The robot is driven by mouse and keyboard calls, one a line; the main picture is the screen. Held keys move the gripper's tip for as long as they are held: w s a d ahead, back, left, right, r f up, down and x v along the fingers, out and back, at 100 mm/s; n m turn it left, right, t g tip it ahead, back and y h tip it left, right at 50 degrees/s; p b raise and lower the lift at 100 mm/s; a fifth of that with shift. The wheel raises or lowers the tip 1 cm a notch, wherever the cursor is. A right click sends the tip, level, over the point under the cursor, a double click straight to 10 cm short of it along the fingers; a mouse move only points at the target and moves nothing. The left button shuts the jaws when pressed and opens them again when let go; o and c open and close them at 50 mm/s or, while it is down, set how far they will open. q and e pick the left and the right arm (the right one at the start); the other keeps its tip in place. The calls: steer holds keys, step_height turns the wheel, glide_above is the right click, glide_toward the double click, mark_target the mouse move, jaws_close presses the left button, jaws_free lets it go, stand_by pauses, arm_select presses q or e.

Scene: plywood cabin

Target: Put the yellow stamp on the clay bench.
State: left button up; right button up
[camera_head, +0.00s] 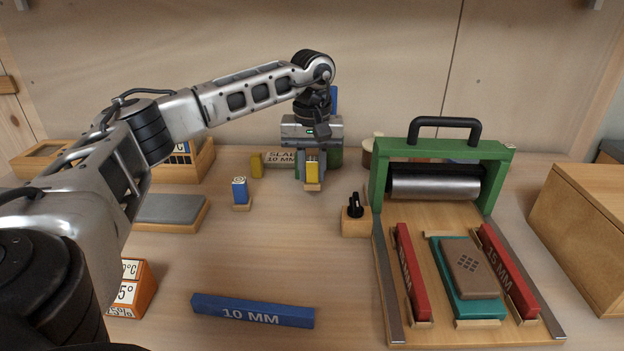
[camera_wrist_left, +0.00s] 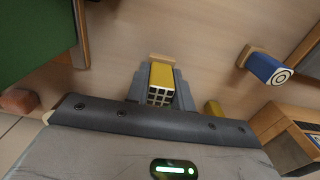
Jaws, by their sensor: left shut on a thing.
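The yellow stamp (camera_head: 312,173) has a pale wooden foot and stands upright between the fingers of my left gripper (camera_head: 312,168), near the back middle of the wooden bench top (camera_head: 290,250). My left gripper is shut on it. In the left wrist view the stamp (camera_wrist_left: 160,84) shows a dark-and-white grid mark on its end, between the grey fingers (camera_wrist_left: 152,92). I cannot tell whether its foot touches the bench top. My right gripper is not in view.
A blue stamp (camera_head: 240,190) stands left of my gripper, and a yellow block (camera_head: 256,164) behind it. A green roller press (camera_head: 378,185) fills the right. A blue 10 MM bar (camera_head: 252,312) lies in front.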

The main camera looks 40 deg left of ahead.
mark_target(312, 159)
arm_select(q)
steer(key=shift+f, duration=1.3)
steer(key=shift+f, duration=0.15)
steer(key=o, duration=0.8)
step_height(312, 159, up, 12)
steer(key=shift+r+p, duration=0.2)
steer(key=shift+p, duration=0.5)
